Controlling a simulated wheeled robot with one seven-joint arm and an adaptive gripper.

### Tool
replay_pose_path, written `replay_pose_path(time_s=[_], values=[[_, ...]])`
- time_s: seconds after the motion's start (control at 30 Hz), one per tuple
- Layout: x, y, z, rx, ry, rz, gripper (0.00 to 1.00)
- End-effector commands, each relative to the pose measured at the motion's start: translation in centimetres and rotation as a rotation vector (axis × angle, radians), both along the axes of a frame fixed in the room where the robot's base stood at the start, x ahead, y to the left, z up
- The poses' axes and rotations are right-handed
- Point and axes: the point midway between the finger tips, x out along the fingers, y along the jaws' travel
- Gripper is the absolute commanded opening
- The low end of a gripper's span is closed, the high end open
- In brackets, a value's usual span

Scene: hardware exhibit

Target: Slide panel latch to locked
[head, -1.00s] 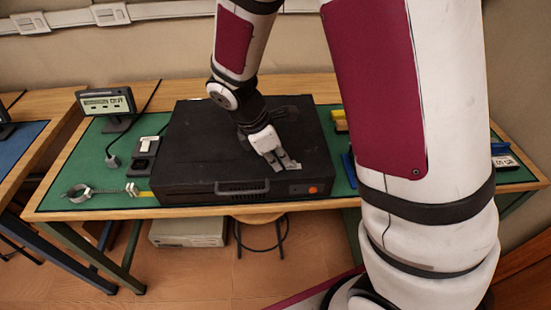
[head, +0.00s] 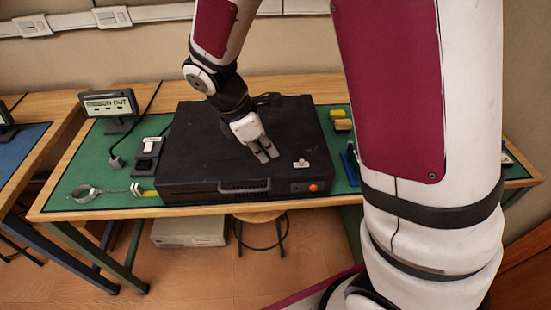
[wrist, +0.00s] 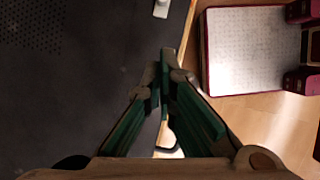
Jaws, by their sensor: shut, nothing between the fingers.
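The panel latch (head: 301,163) is a small light metal piece on top of the black case (head: 200,135), near its front right corner. Its slide position is too small to tell. Part of a pale piece, likely the latch (wrist: 161,8), shows at the top edge of the wrist view. My gripper (head: 267,156) is shut and empty, pointing down over the case top to the left of the latch and apart from it. In the wrist view my gripper's fingertips (wrist: 165,70) are together near the case edge.
The case has a front handle (head: 244,187) and an orange button (head: 313,187). A display (head: 109,103), a black switch block (head: 147,155) and a metal clamp (head: 84,193) lie left on the green mat. Yellow blocks (head: 341,120) lie right. The case top is otherwise clear.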

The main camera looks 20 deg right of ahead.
Motion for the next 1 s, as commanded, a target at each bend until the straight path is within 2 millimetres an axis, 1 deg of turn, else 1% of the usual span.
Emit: replay_pose_path(time_s=[0.03, 0.1, 0.2, 0.3, 0.47, 0.93, 1.0], values=[[0.1, 0.5, 1.0, 0.002, -0.004, 0.004, 0.00], [0.2, 1.0, 2.2, 0.002, -0.003, 0.003, 0.00], [0.2, 1.5, 3.5, 0.001, -0.002, 0.004, 0.00], [0.2, 1.8, 4.3, 0.000, 0.000, 0.003, 0.00], [0.2, 2.1, 4.9, 0.000, 0.001, 0.003, 0.00], [0.2, 2.0, 4.9, 0.000, 0.001, 0.003, 0.00], [-0.1, 1.8, 5.3, 0.006, -0.011, -0.018, 0.00]])
